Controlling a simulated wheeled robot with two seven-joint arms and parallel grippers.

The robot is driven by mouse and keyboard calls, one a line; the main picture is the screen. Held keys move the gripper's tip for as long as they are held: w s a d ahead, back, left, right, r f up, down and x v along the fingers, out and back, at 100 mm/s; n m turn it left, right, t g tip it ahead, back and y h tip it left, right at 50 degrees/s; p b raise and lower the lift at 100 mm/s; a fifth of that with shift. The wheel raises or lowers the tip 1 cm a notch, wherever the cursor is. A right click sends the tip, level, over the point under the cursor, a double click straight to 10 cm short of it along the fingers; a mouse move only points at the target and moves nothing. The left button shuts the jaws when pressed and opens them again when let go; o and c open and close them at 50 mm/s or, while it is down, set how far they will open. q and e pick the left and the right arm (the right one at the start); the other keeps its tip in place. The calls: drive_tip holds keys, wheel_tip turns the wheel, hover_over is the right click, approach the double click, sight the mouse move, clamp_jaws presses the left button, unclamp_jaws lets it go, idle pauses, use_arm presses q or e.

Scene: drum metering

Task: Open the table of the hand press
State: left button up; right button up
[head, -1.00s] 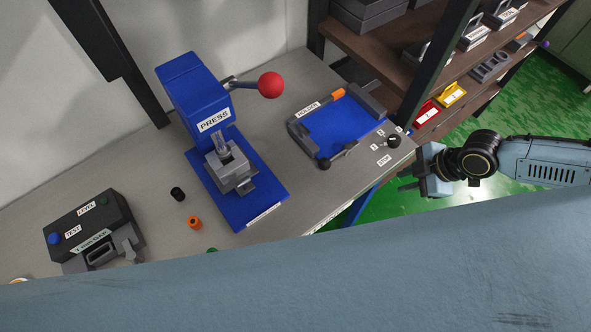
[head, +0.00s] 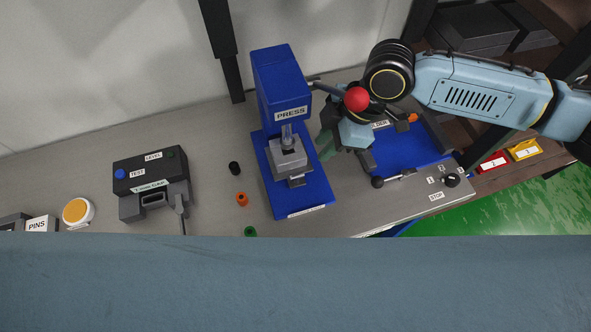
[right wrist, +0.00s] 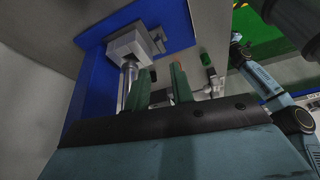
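The blue hand press (head: 281,85) stands on the bench, with a red ball (head: 357,99) on its lever. Its grey table block (head: 288,160) sits at the front over the blue base, below the silver ram. In the right wrist view the grey block (right wrist: 128,46) and a silver column show beyond my fingers. My right gripper (head: 326,146) is just right of the press, below the red ball, its green fingers toward the table. In the right wrist view the fingers (right wrist: 160,75) stand apart with nothing visible between them. I cannot tell whether a finger touches the press. My left gripper is not seen.
The blue holder (head: 405,152) with dark clamps lies right of the press, partly under my right arm. A dark test box (head: 150,180) stands farther left. Shelves rise at the right.

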sight(300, 174)
drive_tip(key=x, duration=1.3)
drive_tip(key=shift+w+f, duration=0.1)
drive_tip(key=shift+c, duration=0.3)
clamp_jaws()
